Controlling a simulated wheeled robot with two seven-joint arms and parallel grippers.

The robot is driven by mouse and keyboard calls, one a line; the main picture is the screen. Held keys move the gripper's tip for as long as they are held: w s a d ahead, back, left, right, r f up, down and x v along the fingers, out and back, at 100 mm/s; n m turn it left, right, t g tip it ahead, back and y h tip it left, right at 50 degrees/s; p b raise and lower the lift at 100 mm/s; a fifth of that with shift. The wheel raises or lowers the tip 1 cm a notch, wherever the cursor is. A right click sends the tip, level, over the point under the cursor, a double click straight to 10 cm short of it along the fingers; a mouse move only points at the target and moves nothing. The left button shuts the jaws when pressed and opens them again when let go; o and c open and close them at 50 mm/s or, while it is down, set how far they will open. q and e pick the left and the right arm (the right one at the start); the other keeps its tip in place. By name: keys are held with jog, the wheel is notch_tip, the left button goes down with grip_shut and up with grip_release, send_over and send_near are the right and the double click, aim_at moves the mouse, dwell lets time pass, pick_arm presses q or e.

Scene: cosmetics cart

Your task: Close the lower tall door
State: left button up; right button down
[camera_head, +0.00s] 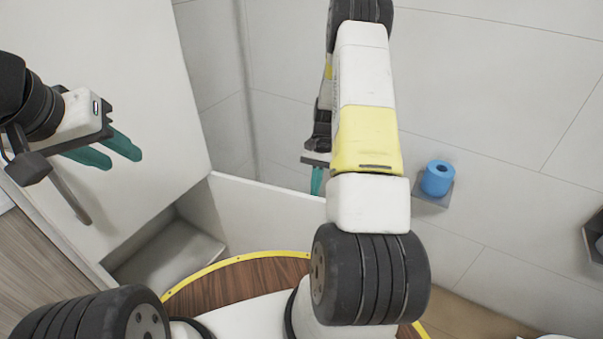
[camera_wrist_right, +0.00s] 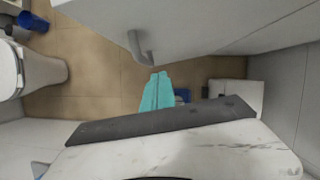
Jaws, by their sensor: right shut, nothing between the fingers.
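The lower tall door (camera_head: 265,215) stands open in the head view, a white panel reaching right from the cabinet's open lower compartment (camera_head: 165,255). My right arm hides its right end. My right gripper (camera_head: 317,182) is beyond the door's top edge in the picture, mostly hidden by my arm. In the right wrist view its teal fingers (camera_wrist_right: 157,92) are together and empty, just below a curved grey handle (camera_wrist_right: 141,47) on a white panel (camera_wrist_right: 200,25). Contact with the panel cannot be told. My left gripper (camera_head: 123,157) is open and empty before the upper white panel (camera_head: 130,60).
A blue roll (camera_head: 437,178) sits on a wall holder at right. Tiled walls (camera_head: 480,80) stand behind and to the right. The right wrist view shows a white toilet (camera_wrist_right: 35,70) and a blue bin (camera_wrist_right: 33,20) at left, with bare tan floor (camera_wrist_right: 95,75) between.

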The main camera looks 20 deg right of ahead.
aim_at(308, 219)
jog(key=shift+s+a+f, duration=0.7)
jog(key=shift+s+f, duration=0.2)
jog(key=shift+f, duration=0.3)
jog(key=shift+s+a+f, duration=0.75)
jog(key=shift+s+f, duration=0.2)
jog(key=shift+f, duration=0.25)
jog(key=shift+s+a+f, duration=0.7)
jog(key=shift+s+f, duration=0.2)
jog(key=shift+f, duration=0.3)
